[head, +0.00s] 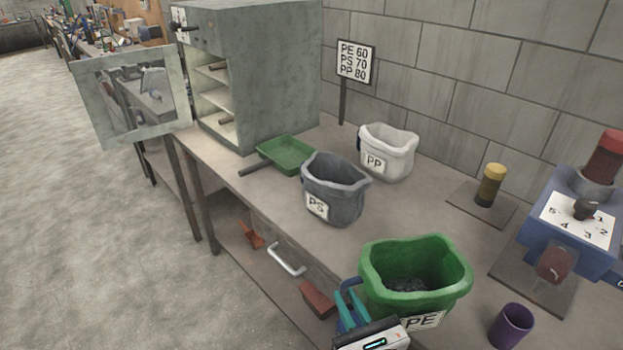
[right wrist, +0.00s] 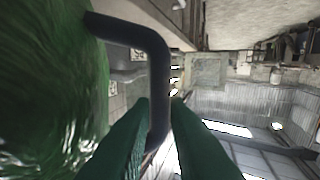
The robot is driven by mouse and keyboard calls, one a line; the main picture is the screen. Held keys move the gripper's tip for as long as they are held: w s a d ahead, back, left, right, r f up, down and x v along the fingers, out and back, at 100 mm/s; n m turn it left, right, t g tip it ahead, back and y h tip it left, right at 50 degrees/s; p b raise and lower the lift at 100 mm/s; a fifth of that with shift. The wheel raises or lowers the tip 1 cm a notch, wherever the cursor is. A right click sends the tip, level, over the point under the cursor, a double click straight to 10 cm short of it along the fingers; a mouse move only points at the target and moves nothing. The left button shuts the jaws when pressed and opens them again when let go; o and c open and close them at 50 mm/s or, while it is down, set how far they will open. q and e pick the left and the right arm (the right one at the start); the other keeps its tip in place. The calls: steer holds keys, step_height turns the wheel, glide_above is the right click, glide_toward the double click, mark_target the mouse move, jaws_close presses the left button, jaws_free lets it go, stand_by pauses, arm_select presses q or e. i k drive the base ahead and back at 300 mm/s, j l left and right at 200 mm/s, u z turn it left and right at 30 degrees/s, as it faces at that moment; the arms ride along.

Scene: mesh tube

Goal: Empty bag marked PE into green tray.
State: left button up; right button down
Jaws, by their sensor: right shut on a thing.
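The green bag marked PE (head: 414,270) stands at the near right of the bench, upright and open at the top, with dark grey material inside. My right gripper (head: 349,303) is at its left side, shut on the bag's dark handle. In the right wrist view the fingers (right wrist: 160,130) close around the handle (right wrist: 158,72), with the green bag wall (right wrist: 50,90) to the left. The green tray (head: 287,153) lies flat on the bench in front of the open cabinet, its handle pointing left; it looks empty. My left gripper is not in view.
The grey PS bag (head: 335,190) stands between the PE bag and the tray. The white PP bag (head: 387,152) is behind it. A purple cup (head: 511,326) and a blue machine with a dial (head: 575,225) are at right. The cabinet door (head: 133,97) hangs open.

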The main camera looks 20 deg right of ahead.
mark_target(286, 153)
steer(key=k+l+z, duration=0.1)
steer(key=k+z, duration=0.15)
steer(key=k, duration=0.4)
steer(key=z, duration=1.45)
steer(key=j+z, duration=0.15)
steer(key=z, duration=0.25)
steer(key=j+z, duration=0.2)
steer(key=z, duration=0.2)
steer(key=j+z, duration=0.15)
steer(key=z, duration=0.25)
steer(key=k+j, duration=0.2)
steer(key=j, duration=0.5)
steer(key=k+j, duration=0.2)
steer(key=j, duration=0.45)
steer(key=k+j, duration=0.25)
steer(key=j, duration=0.45)
steer(key=k+j, duration=0.2)
steer(key=j, duration=0.45)
steer(key=k+j, duration=0.2)
steer(key=j, duration=0.5)
steer(key=k+j, duration=0.2)
steer(key=j, duration=0.45)
steer(key=k+j, duration=0.25)
steer(key=j, duration=0.45)
steer(key=k+j, duration=0.2)
steer(key=j, duration=0.5)
